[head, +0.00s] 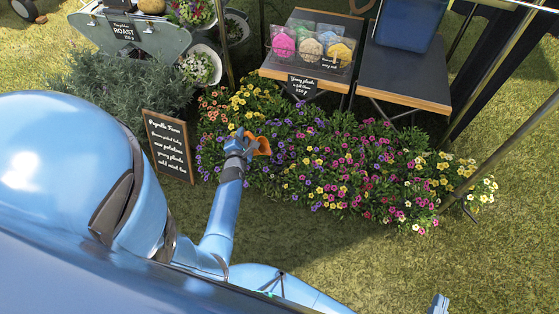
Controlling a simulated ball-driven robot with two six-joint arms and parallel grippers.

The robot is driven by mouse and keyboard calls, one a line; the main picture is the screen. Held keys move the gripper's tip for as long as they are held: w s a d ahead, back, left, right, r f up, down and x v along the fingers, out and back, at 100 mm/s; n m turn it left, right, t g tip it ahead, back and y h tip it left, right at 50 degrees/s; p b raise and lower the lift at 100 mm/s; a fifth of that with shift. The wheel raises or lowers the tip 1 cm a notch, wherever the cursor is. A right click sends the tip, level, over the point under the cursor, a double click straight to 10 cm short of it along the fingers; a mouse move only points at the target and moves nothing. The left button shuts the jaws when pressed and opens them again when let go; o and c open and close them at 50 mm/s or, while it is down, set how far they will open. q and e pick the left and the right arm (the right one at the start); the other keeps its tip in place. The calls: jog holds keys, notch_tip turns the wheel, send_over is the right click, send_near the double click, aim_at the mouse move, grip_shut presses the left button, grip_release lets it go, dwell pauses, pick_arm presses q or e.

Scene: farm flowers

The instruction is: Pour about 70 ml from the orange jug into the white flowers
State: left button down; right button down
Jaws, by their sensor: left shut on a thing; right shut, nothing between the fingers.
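The orange jug (262,146) is held out over the bed of mixed flowers, and my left gripper (248,143) is shut on it. The gripper hides part of the jug, so its tilt and contents cannot be told. White flowers (198,68) fill a pale pot at the upper left, up and left of the jug and apart from it. My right gripper (438,304) shows only in part at the bottom edge on the right. It is shut and empty, far from the jug and the white flowers.
A chalkboard sign (169,147) stands left of my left gripper. A table with bagged goods (312,46) and a dark table with a blue crate (408,22) stand behind the flower bed (330,165). A metal pole (229,45) rises beside the pots. Grass lies free at the lower right.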

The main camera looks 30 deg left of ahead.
pick_arm(q)
jog(key=shift+s+a+f+n+h+b, duration=0.1)
jog(key=shift+a+f+n+h+b, duration=0.25)
jog(key=shift+a+n+b, duration=0.45)
jog(key=shift+a+r+n, duration=0.1)
jog(key=shift+r+n, duration=0.05)
jog(key=shift+n, duration=0.15)
jog(key=shift+a+h+b, duration=0.1)
jog(key=shift+h+b, duration=0.2)
jog(key=shift+h, duration=0.05)
dwell(0.9)
